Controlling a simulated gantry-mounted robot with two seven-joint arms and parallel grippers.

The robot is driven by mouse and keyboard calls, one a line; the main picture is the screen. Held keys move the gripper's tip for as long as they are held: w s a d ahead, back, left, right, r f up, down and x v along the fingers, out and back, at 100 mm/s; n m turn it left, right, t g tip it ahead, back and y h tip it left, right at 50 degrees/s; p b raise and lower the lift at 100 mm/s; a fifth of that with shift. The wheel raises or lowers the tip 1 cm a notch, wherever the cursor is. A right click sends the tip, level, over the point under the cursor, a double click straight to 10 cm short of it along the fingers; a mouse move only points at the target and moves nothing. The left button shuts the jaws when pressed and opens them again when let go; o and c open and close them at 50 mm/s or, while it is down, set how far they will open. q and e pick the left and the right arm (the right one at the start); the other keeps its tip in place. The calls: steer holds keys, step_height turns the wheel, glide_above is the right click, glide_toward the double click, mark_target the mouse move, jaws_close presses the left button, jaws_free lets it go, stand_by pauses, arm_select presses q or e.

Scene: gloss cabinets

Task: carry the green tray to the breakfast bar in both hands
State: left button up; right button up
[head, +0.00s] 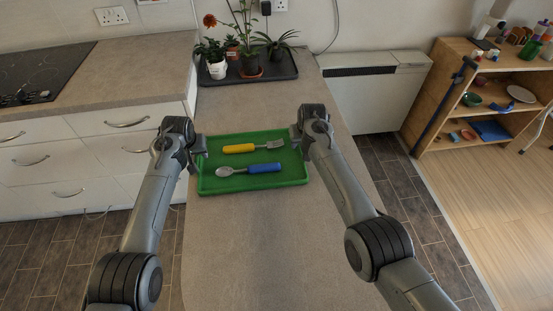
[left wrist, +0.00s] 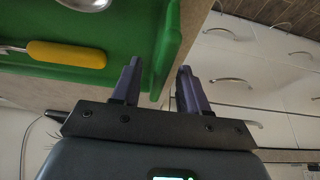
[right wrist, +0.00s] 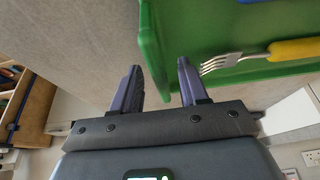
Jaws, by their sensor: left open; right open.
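The green tray (head: 217,181) lies flat on the beige-grey counter (head: 235,235), holding a yellow-handled fork (head: 240,148) and a blue-handled spoon (head: 262,168). My left gripper (head: 198,146) is open at the tray's left edge. In the left wrist view, the tray's rim (left wrist: 170,40) runs between the open fingers (left wrist: 158,68). My right gripper (head: 297,137) is open at the right edge. In the right wrist view, the rim (right wrist: 150,40) also passes between the fingers (right wrist: 160,68), with the fork's tines close by. Whether the fingers touch the rim is unclear.
A dark plant tray (head: 285,71) with several potted plants stands at the counter's far end. White drawers and a hob (head: 40,72) are on the left. A white heater-like unit (head: 365,95) and a wooden shelf (head: 450,112) stand right. Wooden floor at right is open.

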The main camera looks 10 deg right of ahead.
steer(key=shift+r, duration=0.15)
arm_select(q)
steer(key=v, duration=1.1)
steer(key=shift+s+r, duration=0.2)
steer(key=shift+r, duration=0.15)
arm_select(e)
steer(key=v, duration=1.1)
steer(key=shift+s+r, duration=0.25)
steer(key=shift+r, duration=0.05)
